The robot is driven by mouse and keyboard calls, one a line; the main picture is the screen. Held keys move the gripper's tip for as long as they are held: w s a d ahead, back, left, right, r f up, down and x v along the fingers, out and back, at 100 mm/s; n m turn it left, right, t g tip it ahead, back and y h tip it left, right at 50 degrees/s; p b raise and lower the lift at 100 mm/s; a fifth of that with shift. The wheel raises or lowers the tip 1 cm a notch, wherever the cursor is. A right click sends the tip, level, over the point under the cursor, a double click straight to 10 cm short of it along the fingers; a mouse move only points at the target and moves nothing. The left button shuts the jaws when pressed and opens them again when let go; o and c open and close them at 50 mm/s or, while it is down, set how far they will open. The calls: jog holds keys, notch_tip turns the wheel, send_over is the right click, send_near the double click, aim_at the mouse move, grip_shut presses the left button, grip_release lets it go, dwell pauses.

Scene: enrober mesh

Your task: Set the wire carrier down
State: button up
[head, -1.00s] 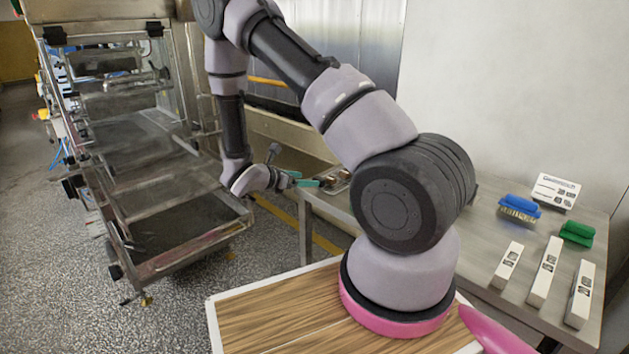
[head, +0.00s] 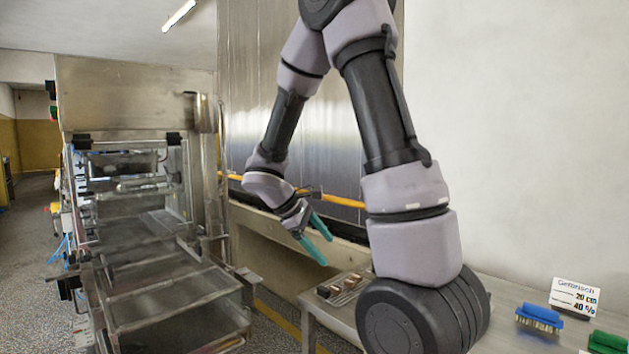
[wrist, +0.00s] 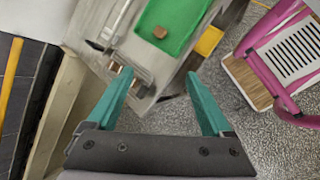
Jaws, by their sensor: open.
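My gripper (head: 327,250) is open and empty, with its two green fingers apart in the air above the near-left end of the steel table (head: 505,308). In the wrist view my gripper (wrist: 160,73) also has nothing between its fingers. What looks like the wire carrier (head: 342,289), a small metal holder with brown pieces, rests on the table's left end, below and apart from the fingers. The carrier also shows in the wrist view (wrist: 126,75), beyond the left fingertip, which partly covers it. Its fine wires are too small to make out.
A steel machine with a sloping mesh belt (head: 160,285) stands at the left. A blue brush (head: 539,317), a green brush (head: 607,343) and a small sign (head: 575,296) are at the table's right. A green tray (wrist: 178,22) with one brown piece shows in the wrist view.

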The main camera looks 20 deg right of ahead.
jog(key=s+a+r+m+t+y, duration=0.3)
jog(key=s+r+m, duration=0.3)
jog(key=r, duration=0.3)
jog(key=s+a+r+m+t+y, duration=0.4)
jog(key=s+r+m+y, duration=0.2)
jog(key=r, duration=0.4)
jog(key=shift+s+a+m+y, duration=0.35)
jog(key=shift+s+m, duration=0.15)
jog(key=shift+s, duration=0.15)
